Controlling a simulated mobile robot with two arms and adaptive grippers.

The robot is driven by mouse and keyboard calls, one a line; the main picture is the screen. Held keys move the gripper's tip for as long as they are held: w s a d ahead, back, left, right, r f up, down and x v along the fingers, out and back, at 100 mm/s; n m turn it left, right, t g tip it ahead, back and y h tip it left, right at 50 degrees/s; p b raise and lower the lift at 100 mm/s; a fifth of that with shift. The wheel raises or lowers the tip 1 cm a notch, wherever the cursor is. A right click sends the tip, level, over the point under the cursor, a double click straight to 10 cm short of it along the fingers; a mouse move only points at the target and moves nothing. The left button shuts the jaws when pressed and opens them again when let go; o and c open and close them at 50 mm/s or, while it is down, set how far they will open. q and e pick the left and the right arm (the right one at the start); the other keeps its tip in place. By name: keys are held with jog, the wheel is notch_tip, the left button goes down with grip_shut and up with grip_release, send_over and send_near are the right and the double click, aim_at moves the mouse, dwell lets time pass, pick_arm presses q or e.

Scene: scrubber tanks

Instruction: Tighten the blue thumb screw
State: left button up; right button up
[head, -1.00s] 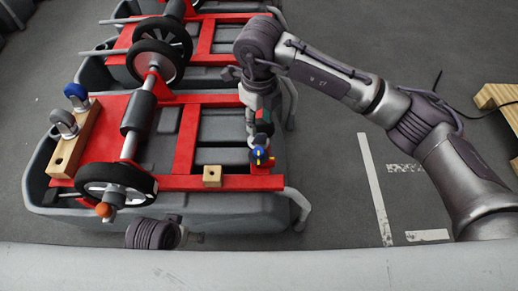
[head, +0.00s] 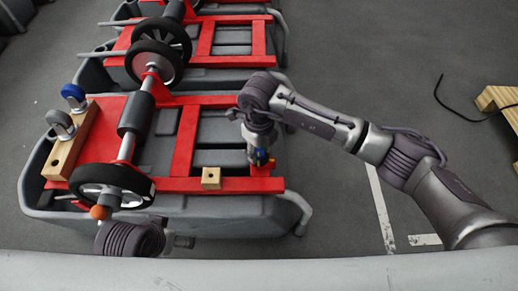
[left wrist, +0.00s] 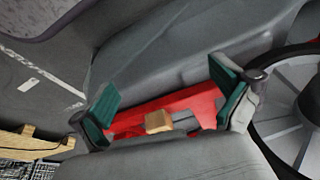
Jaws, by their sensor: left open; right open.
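The blue thumb screw (head: 261,153) is mostly hidden behind my right gripper (head: 261,160), only a bit of blue showing at the right part of the red frame (head: 240,186). My right gripper points down at it and is open; whether its fingers touch the screw cannot be told. My left gripper (left wrist: 165,102) shows in the left wrist view with its green-padded fingers spread wide and nothing held. Between them, farther off, lie the red frame and a small wooden block (left wrist: 158,121).
The wooden block with a hole (head: 211,178) sits on the frame left of my right gripper. A longer wooden block with two casters (head: 68,150), black wheels (head: 112,186) and an orange knob (head: 99,212) are at left. The grey floor at right is mostly clear.

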grip_shut()
pick_arm(q)
jog(key=shift+w, duration=0.1)
pick_arm(e)
jog(key=shift+m, duration=0.3)
